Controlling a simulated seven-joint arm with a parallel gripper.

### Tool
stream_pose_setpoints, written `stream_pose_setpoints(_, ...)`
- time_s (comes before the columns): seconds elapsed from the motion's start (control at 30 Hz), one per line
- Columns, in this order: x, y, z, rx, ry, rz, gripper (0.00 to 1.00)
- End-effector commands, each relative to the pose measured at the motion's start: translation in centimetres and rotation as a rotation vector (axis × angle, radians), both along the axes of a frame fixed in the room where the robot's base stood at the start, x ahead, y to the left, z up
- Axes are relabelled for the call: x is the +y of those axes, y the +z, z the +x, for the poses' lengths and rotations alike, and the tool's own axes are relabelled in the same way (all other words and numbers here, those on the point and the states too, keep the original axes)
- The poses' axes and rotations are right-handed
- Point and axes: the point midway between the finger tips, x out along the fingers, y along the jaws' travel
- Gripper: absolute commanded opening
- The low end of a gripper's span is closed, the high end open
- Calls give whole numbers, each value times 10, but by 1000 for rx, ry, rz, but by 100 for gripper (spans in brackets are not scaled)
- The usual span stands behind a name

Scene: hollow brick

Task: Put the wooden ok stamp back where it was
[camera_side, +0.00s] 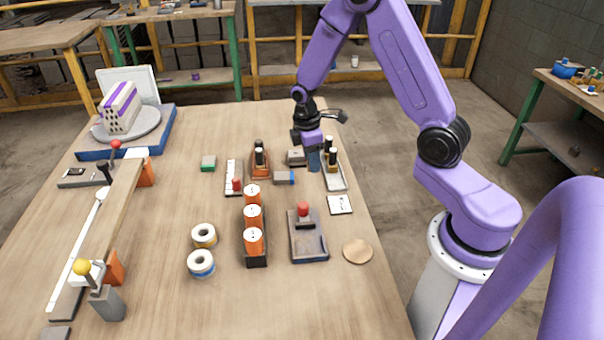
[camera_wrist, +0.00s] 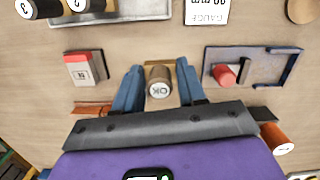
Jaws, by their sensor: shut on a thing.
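My gripper (camera_side: 313,160) is at the right part of the table, beside a metal tray. In the wrist view its two blue fingers (camera_wrist: 160,88) are shut on the wooden ok stamp (camera_wrist: 158,82), one finger on each side. The stamp's round end with the letters OK faces the wrist camera. A thin tan strip shows behind the stamp; I cannot tell what it is. In the side view the fingers hide the stamp, and its height above the table is unclear.
The metal tray (camera_wrist: 125,12) holds dark cylinders. A grey box (camera_wrist: 88,70), a gauge card (camera_wrist: 206,10) and a blue-grey tray (camera_wrist: 292,68) with a red-knobbed piece are nearby. An orange holder (camera_side: 260,172) stands left of my gripper. The table's right edge is close.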

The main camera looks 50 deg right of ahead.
Motion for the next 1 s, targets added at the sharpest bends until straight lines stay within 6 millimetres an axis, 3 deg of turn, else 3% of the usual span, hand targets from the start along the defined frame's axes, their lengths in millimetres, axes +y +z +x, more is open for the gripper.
stream_pose_setpoints(0.3, -6, -38, 30, 0, -1, 0, 21)
stream_pose_setpoints(0.5, -8, -47, 37, 0, -1, 0, 21)
stream_pose_setpoints(0.8, -8, -78, 39, 1, 0, 0, 21)
stream_pose_setpoints(1.0, -8, -79, 39, -1, 0, -1, 21)
